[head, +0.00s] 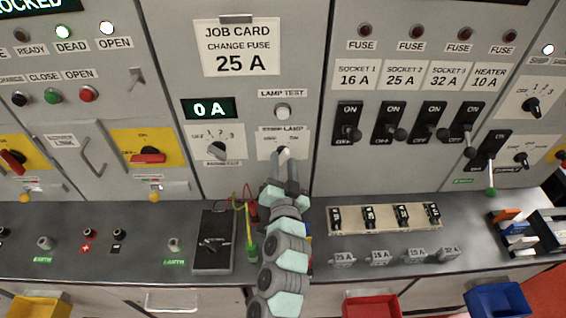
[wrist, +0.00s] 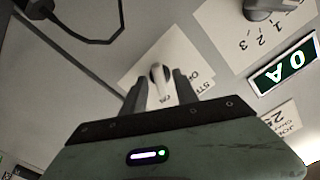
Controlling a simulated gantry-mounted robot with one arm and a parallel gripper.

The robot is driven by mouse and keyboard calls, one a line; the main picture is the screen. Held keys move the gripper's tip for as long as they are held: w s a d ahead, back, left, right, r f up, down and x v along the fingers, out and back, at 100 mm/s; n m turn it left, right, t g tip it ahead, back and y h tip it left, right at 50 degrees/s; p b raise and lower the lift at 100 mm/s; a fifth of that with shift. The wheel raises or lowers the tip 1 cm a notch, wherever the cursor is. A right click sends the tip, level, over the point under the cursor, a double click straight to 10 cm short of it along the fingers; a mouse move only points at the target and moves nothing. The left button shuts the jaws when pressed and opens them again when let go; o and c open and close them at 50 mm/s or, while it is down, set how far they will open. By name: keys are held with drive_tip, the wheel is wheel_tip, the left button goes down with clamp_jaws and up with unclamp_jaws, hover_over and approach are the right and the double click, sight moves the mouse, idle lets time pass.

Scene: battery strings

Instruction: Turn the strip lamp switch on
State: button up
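The strip lamp switch (head: 283,153) is a small pale rotary knob on a white label plate, low on the middle cabinet panel. It also shows in the wrist view (wrist: 160,76), where the panel appears turned upside down. My gripper (head: 284,162) is right at the knob in the head view. In the wrist view my gripper (wrist: 160,88) has its two dark fingers apart, one on each side of the knob. I cannot tell whether the fingers touch it. The words on the plate are partly hidden by my fingers.
The ammeter selector (head: 217,150) is left of the switch, with a green "0 A" display (head: 209,108) above. The lamp test button (head: 283,111) is just above. Black fuse switches (head: 347,122) stand to the right. A dark meter (head: 213,241) with leads lies on the bench.

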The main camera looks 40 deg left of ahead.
drive_tip(key=v, duration=1)
drive_tip(key=shift+s+d+b, duration=0.2)
drive_tip(key=shift+b, duration=0.15)
